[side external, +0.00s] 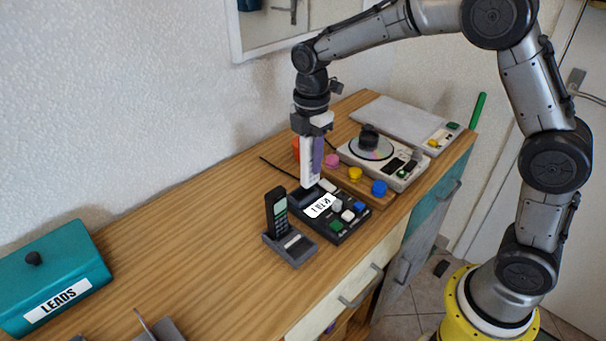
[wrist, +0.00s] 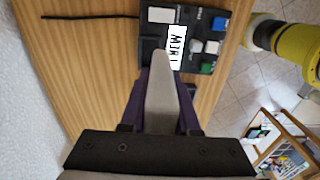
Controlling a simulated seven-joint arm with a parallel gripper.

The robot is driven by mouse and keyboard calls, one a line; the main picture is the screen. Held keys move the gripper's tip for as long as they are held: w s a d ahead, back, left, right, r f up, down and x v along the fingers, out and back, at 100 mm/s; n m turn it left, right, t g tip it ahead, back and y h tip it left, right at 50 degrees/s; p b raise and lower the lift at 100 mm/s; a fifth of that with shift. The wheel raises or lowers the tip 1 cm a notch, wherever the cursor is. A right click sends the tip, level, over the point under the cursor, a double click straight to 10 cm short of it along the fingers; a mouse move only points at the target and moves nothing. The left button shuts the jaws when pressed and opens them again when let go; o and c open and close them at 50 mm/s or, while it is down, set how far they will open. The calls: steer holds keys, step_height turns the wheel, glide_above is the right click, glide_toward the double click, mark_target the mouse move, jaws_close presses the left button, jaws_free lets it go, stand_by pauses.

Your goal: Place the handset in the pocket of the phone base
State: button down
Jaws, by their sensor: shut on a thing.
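A black handset (side external: 278,214) with a keypad stands upright in the grey phone base (side external: 291,250) on the desk, in the side view. My gripper (side external: 316,154) is to the right of and above it, pointing down over a black box with coloured buttons (side external: 335,227). The gripper's purple fingers (wrist: 160,100) are shut on a long pale grey bar (wrist: 162,95), which also shows in the side view (side external: 308,165). The bar's lower end is at the box's back left part; I cannot tell whether it touches. The phone base is not clearly seen in the wrist view.
Close behind the box stand a wooden block with coloured knobs (side external: 356,177) and a turntable-like device (side external: 370,148). A teal "LEADS" box (side external: 55,275) is at the far left. Bare desk (side external: 175,250) lies between it and the phone base. The wall borders the back.

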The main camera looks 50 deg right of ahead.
mark_target(303, 175)
steer(key=shift+w+a+f, duration=0.1)
steer(key=shift+w+f, duration=0.85)
steer(key=shift+f, duration=1.8)
steer(key=shift+f, duration=0.1)
steer(key=c, duration=0.6)
jaws_free()
steer(key=shift+c, duration=0.2)
